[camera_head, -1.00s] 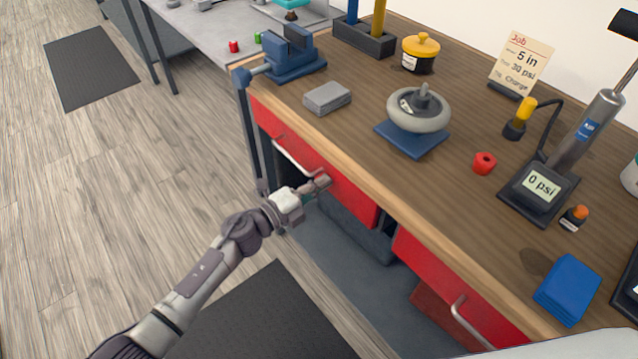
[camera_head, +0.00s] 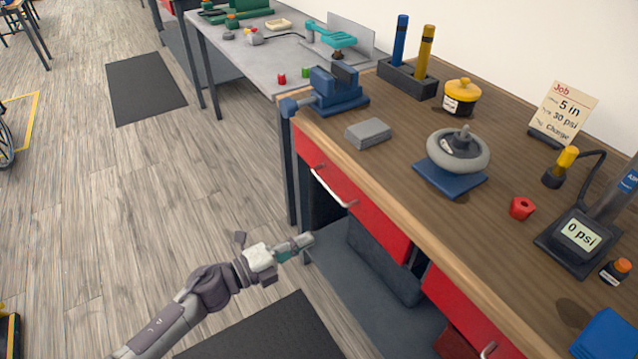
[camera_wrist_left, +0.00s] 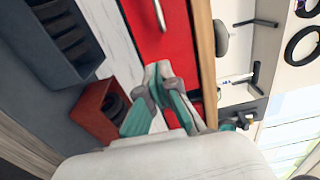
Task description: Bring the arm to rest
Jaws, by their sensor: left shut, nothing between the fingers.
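My left gripper (camera_head: 301,242) is in front of the workbench, low beside the red drawer fronts, over the floor side of the bench. Its fingers are shut with nothing between them. In the left wrist view the teal and grey fingers of the left gripper (camera_wrist_left: 165,72) come together in front of a red drawer front (camera_wrist_left: 158,28). In the head view the red drawer (camera_head: 352,205) with a silver handle is up and to the right of the gripper, apart from it. My right gripper is not in view.
The wooden bench top (camera_head: 400,165) holds a blue vise (camera_head: 338,90), a small wheel (camera_head: 458,152) on a blue pad, a grey block (camera_head: 368,133) and a pump gauge (camera_head: 580,236). Dark mats (camera_head: 145,88) lie on the floor. Open floor lies left of the arm.

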